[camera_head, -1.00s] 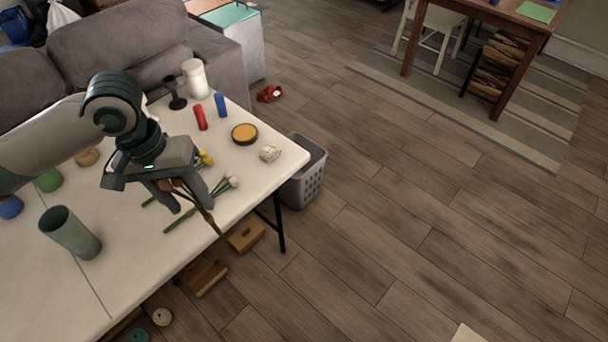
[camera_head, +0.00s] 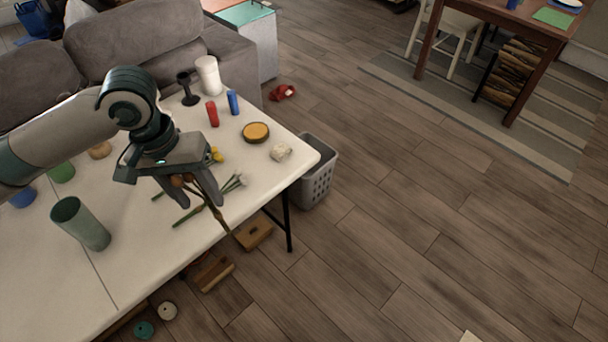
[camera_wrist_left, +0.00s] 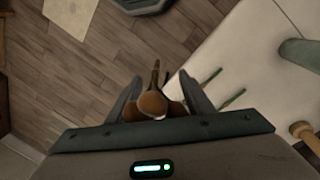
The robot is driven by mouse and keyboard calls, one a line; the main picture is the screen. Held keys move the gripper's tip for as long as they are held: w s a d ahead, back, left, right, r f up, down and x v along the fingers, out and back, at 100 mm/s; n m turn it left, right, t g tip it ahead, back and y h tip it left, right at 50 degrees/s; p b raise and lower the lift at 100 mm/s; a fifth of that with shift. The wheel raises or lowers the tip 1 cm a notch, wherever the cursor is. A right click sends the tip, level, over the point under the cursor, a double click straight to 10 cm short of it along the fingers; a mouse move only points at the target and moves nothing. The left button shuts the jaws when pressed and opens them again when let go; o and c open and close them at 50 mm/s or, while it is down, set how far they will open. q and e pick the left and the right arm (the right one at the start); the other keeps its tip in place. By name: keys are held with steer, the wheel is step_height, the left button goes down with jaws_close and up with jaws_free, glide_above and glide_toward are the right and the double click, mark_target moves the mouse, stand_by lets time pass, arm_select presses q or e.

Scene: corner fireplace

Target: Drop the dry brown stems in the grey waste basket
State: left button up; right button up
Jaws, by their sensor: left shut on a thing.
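My left gripper (camera_head: 199,196) is above the white table and shut on the dry brown stems (camera_head: 217,214). The stems hang down from between the fingers towards the table's front edge, with brown heads at the top. In the left wrist view the brown heads (camera_wrist_left: 152,104) sit between the two fingers. The grey waste basket (camera_head: 319,178) stands on the floor beyond the table's right end, to the right of my gripper. It has holes in its side, and the table corner hides part of it. My right gripper is not in view.
On the white table (camera_head: 130,262) are green stems with white flowers (camera_head: 232,186), a green vase (camera_head: 82,224), a yellow-topped round tin (camera_head: 256,132), a crumpled pale lump (camera_head: 281,151), and red (camera_head: 212,114) and blue (camera_head: 233,102) cylinders. Wooden boxes (camera_head: 254,234) lie below.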

arm_select(q)
steer(key=s+f, duration=0.4)
steer(key=f, duration=1.1)
